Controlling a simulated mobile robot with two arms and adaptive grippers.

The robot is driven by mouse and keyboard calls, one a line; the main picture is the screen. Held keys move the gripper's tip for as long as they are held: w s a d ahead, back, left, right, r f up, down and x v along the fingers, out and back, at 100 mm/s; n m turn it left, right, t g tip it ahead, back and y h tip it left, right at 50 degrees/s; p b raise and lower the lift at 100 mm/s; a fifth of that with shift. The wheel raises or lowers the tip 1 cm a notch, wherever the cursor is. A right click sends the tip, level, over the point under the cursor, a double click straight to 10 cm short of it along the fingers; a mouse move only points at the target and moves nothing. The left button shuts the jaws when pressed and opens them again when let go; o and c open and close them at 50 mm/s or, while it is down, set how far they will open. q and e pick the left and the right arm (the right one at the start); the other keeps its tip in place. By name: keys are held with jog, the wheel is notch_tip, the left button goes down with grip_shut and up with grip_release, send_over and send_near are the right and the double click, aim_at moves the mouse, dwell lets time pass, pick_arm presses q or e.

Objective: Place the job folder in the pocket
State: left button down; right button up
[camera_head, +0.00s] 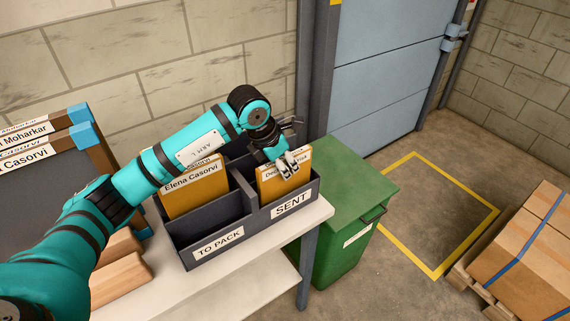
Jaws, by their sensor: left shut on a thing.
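A dark grey two-pocket holder (184,252) stands on the white table. Its left pocket is labelled "TO PACK" and its right one "SENT". An orange-brown job folder (300,180) with a white name strip, partly covered by my fingers, stands in the SENT pocket. My left gripper (288,170) is shut on this folder's upper edge. Another orange-brown folder (193,190), marked "Elena Casorvi", stands in the TO PACK pocket. Whether the held folder touches the pocket floor is hidden. My right gripper is not in view.
A green lidded bin (352,180) stands just right of the table (230,295). Grey boards with name strips (40,190) and wooden blocks (120,280) are at left. Cardboard boxes (520,245) sit on a pallet at far right. Yellow-marked floor (440,215) is clear.

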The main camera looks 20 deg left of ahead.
pick_arm(q)
jog(key=shift+f, duration=0.2)
jog(key=c, duration=1.2)
grip_release()
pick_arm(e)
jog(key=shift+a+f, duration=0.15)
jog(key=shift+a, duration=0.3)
pick_arm(q)
jog(key=shift+r, duration=0.2)
jog(key=b+v, duration=0.2)
jog(key=v, duration=1)
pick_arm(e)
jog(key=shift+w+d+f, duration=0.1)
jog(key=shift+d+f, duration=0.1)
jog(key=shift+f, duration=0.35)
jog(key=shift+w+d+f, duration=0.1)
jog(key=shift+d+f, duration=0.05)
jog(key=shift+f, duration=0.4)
